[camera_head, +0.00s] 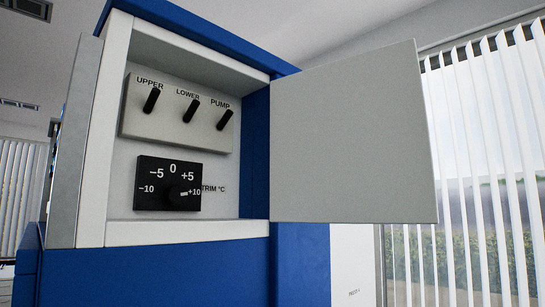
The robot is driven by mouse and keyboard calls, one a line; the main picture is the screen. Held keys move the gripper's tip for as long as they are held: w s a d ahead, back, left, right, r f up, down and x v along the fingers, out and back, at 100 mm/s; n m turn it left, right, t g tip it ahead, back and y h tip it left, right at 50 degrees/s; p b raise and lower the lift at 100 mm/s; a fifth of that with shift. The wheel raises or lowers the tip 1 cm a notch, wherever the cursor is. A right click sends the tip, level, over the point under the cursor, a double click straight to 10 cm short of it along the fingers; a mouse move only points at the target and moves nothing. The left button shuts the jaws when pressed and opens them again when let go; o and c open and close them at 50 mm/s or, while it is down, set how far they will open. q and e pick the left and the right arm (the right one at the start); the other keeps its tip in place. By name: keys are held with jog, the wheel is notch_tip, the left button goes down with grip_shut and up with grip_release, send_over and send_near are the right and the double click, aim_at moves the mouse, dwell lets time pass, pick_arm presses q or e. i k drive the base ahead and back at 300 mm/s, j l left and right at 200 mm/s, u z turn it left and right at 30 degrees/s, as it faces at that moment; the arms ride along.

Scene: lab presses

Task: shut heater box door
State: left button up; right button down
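The heater box (91,150) is a white-framed box on a blue cabinet, left of centre in the head view. Its grey door (352,138) stands wide open, swung out to the right from the box's right side. The open box shows a panel with three black switches marked UPPER, LOWER and PUMP (178,118). Below them is a black trim dial (169,184), its pointer near +10. Neither of my grippers is in view.
The blue cabinet (170,273) fills the lower left below the box. A window with white vertical blinds (490,170) is at the right behind the door. More blinds show at the far left. Nothing is visible in front of the box opening.

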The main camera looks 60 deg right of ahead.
aim_at(350, 141)
jog(key=l, duration=0.4)
jog(key=k+l+u, duration=0.15)
jog(key=l, duration=0.65)
jog(key=k+l+u, duration=0.15)
jog(key=l, duration=0.25)
jog(key=k+l, duration=0.1)
jog(key=l, duration=0.3)
jog(key=k+l+u, duration=0.15)
jog(key=l, duration=0.25)
jog(key=k+l, duration=0.1)
jog(key=l, duration=0.3)
jog(key=k+l+u, duration=0.15)
jog(key=l, duration=0.2)
